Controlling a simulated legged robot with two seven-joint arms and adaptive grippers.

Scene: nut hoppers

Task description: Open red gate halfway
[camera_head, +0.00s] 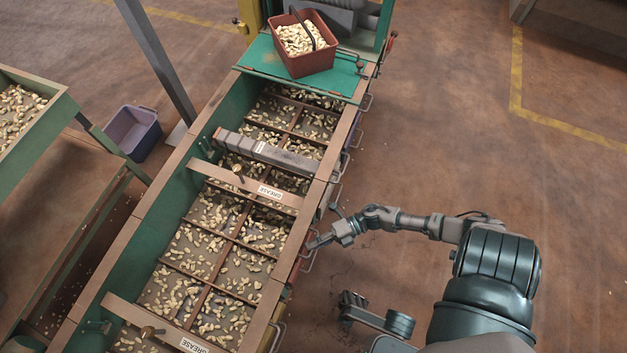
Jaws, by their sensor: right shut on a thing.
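My right gripper (317,243) is at the right side of the long nut hopper, at the end of my arm coming in from the right. It is shut on a small handle at the hopper's side, beside a narrow red part (296,268) that looks like the red gate. The fingers and the gate are small, and the side wall hides most of the gate, so how far it is open cannot be told.
The hopper (119,261) holds nuts in several compartments. Several side handles line its right edge. A red crate of nuts (318,65) sits on its far end. A purple bin (128,141) stands left. The floor at right is open.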

